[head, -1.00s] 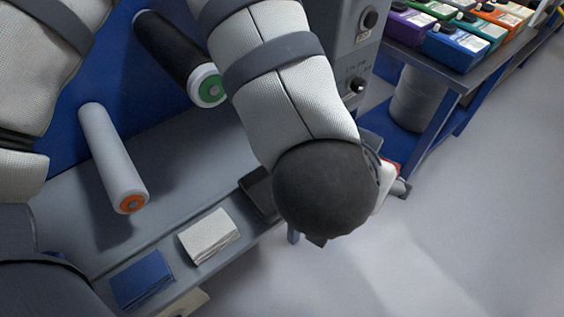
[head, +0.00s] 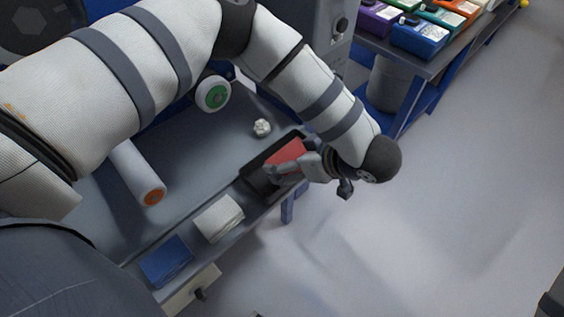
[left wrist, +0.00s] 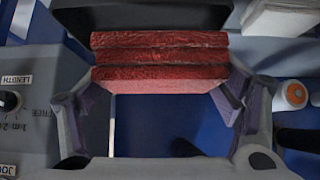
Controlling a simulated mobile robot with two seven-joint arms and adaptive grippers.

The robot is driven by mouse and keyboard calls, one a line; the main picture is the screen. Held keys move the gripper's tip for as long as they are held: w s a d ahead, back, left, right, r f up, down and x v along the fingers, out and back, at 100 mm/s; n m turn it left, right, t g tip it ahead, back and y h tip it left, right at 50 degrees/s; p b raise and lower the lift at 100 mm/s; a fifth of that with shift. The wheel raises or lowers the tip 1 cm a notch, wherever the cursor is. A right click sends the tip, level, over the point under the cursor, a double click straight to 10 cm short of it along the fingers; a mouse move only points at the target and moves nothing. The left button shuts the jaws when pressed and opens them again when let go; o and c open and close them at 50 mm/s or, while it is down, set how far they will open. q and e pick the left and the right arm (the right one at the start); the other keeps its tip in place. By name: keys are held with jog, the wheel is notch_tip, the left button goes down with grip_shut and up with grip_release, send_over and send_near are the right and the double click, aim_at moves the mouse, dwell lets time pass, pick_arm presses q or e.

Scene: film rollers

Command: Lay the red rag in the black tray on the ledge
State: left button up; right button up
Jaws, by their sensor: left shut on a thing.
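The red rag (head: 287,153), a folded stack, is held by my left gripper (head: 290,165) over the right part of the black tray (head: 256,184) on the ledge. I cannot tell whether the rag touches the tray floor. In the left wrist view the red rag (left wrist: 160,57) spans the space between the two fingers, with the dark tray (left wrist: 140,16) just beyond it. The fingers hide part of the tray in the head view. My right gripper is not in view.
A folded white rag (head: 218,218) and a blue rag (head: 166,262) lie along the ledge (head: 190,245) left of the tray. A crumpled white ball (head: 261,128) lies behind the tray. A white roller (head: 138,175) is at left. Open floor is at right.

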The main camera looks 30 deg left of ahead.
aim_at(283, 157)
pick_arm(q)
jog(key=w+a+f, duration=0.1)
jog(key=f, duration=0.1)
jog(key=w+a+f, duration=0.1)
jog(key=f, duration=0.1)
jog(key=w+a+f+b, duration=0.1)
jog(key=shift+w+a+f, duration=0.1)
jog(key=shift+a+f, duration=0.3)
jog(key=f, duration=0.3)
jog(key=shift+w+a+f+b, duration=0.2)
jog(key=shift+f+b, duration=0.1)
jog(key=shift+f, duration=0.1)
jog(key=shift+r, duration=0.2)
jog(key=shift+f, duration=0.1)
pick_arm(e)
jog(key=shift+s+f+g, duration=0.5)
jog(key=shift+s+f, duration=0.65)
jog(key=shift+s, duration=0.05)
pick_arm(q)
jog(key=o, duration=1.1)
jog(key=p+v, duration=0.1)
jog(key=v, duration=1.1)
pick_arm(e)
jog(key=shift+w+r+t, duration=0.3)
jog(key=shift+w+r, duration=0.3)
